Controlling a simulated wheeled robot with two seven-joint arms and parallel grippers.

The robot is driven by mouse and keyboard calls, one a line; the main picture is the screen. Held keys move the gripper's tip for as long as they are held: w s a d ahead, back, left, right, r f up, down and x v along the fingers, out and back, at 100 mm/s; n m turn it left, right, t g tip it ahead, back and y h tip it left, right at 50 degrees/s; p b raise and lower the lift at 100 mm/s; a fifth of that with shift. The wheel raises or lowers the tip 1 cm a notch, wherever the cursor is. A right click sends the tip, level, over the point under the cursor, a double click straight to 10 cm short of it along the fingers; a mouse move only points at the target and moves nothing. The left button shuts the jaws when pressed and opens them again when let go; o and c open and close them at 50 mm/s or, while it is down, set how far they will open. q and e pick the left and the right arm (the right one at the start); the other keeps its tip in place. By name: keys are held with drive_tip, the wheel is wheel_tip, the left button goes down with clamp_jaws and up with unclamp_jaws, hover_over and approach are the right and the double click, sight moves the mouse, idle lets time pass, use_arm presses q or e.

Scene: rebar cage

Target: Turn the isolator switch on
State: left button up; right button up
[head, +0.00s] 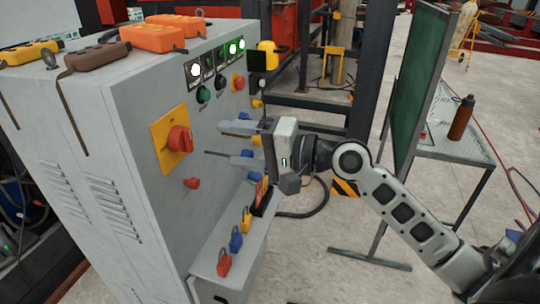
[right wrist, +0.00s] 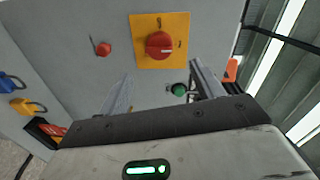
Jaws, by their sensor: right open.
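The isolator switch is a red rotary knob (head: 179,139) on a yellow plate (head: 164,149) on the front of the grey cabinet (head: 130,110). In the right wrist view the red knob (right wrist: 159,45) sits near the top middle on its yellow plate (right wrist: 176,22). Its pointer direction is hard to make out. My right gripper (head: 222,142) is open and empty, in front of the panel to the right of the knob and apart from it. Its two fingers also show in the right wrist view (right wrist: 160,92), below the knob. My left gripper is not in view.
Green (head: 203,95) and red (head: 238,82) buttons and lit indicators (head: 194,70) sit above the gripper. Padlocks (head: 236,241) stand on a ledge below. Orange pendants (head: 150,38) lie on top. A green board (head: 412,80) stands right.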

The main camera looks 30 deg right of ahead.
drive_tip(key=b+v, duration=0.1)
drive_tip(key=v, duration=0.5)
drive_tip(key=shift+s+b, duration=0.2)
drive_tip(key=shift+b, duration=0.1)
drive_tip(key=shift+d+r, duration=0.1)
wheel_tip(320, 180, down, 19)
drive_tip(key=n+h, duration=0.2)
drive_tip(key=h, duration=0.3)
drive_tip(key=s+a+f+n+g+h, duration=0.1)
drive_tip(key=s+a+f+n, duration=0.3)
drive_tip(key=f, duration=0.4)
drive_tip(key=s+a+f+n+g+h, duration=0.1)
drive_tip(key=s+a+f+n+g, duration=0.1)
drive_tip(key=s+a+f+n, duration=0.3)
wheel_tip(320, 180, down, 3)
drive_tip(key=s+a, duration=0.2)
drive_tip(key=shift+s+h, duration=0.3)
drive_tip(key=shift+s, duration=0.05)
